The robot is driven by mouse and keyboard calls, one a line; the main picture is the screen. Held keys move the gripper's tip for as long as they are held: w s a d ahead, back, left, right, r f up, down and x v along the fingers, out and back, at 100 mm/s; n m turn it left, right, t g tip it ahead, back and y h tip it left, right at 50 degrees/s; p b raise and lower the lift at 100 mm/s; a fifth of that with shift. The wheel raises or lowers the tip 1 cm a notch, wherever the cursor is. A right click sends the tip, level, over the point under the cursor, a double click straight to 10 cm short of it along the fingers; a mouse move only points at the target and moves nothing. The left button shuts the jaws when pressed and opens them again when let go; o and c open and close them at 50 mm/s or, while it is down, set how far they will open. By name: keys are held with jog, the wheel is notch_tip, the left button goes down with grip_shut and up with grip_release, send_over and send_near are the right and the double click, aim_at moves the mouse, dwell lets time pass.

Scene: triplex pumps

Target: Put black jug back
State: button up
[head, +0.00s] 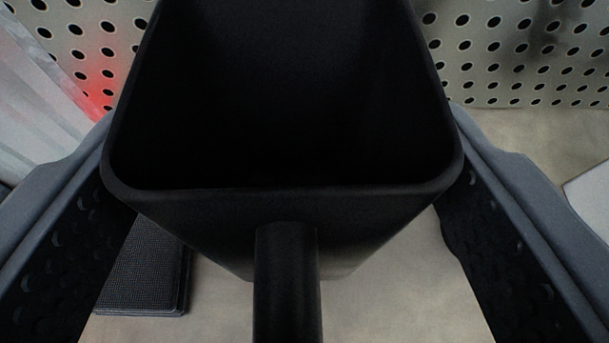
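The black jug (200,205) fills the middle of the head view, seen from above into its dark, open top. Its handle (287,285) points toward me at the bottom of the picture. My gripper (284,150) has one finger on each side of the jug, and both pads meet its side walls near the rim, so it looks shut on the jug. The fingertips are hidden behind the jug. The jug's base is mostly hidden, and I cannot tell whether it touches the surface below. The inside is too dark to make out any contents.
A black textured pad (143,268) lies on the beige surface (395,300) at the lower left. A perforated metal panel (520,55) stands behind, with a red glow on its left part. A pale translucent sheet (40,100) is at the left and a white edge (592,200) at the right.

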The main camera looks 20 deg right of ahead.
notch_tip(320, 180, down, 3)
jog(key=shift+f, duration=0.1)
jog(key=o, duration=1.6)
jog(key=shift+c, duration=0.2)
jog(key=shift+s+r, duration=0.3)
jog(key=v, duration=1.1)
jog(key=shift+s+a+r, duration=0.1)
jog(key=shift+r, duration=0.05)
